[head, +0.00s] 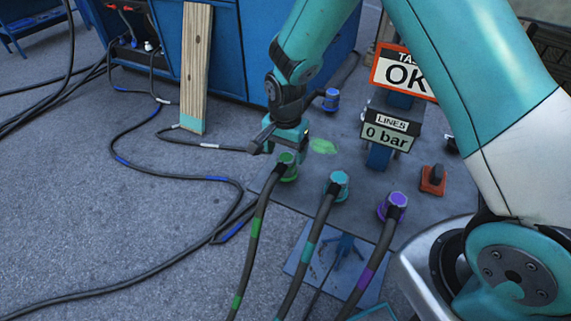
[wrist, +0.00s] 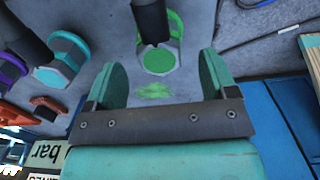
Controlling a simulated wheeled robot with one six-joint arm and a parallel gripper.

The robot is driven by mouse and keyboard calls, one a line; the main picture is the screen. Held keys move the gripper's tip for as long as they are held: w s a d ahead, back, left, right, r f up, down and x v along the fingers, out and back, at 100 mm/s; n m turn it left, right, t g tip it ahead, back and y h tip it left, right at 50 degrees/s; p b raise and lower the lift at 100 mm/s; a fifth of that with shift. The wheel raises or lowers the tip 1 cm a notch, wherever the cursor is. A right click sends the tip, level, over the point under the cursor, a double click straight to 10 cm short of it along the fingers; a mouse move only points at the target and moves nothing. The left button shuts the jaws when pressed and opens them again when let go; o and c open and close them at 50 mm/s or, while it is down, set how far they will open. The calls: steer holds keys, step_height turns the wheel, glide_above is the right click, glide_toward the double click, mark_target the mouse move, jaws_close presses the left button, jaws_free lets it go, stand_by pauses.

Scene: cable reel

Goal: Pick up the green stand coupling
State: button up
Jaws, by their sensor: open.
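The green stand coupling (head: 288,168) stands on the grey floor plate, with a dark hose marked by green bands running from it toward the bottom of the head view. In the wrist view the coupling (wrist: 160,60) shows as a green ring beyond the fingertips, partly covered by its dark hose. My gripper (head: 280,140) is just above and behind the coupling in the head view. In the wrist view my gripper (wrist: 164,75) is open, with its teal fingers spread wide and nothing between them. I see no contact with the coupling.
A teal coupling (head: 338,186) and a purple coupling (head: 394,207) stand to the right with hoses. A green floor patch (head: 323,146) lies beside the gripper. A "0 bar" display (head: 388,136), red-orange block (head: 433,180), blue coupling (head: 331,100) and wooden plank (head: 195,70) are nearby.

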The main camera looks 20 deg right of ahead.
mark_target(285, 158)
step_height(285, 158, down, 5)
steer(key=shift+s+f, duration=0.1)
steer(key=shift+f, duration=0.05)
steer(key=c, duration=1.1)
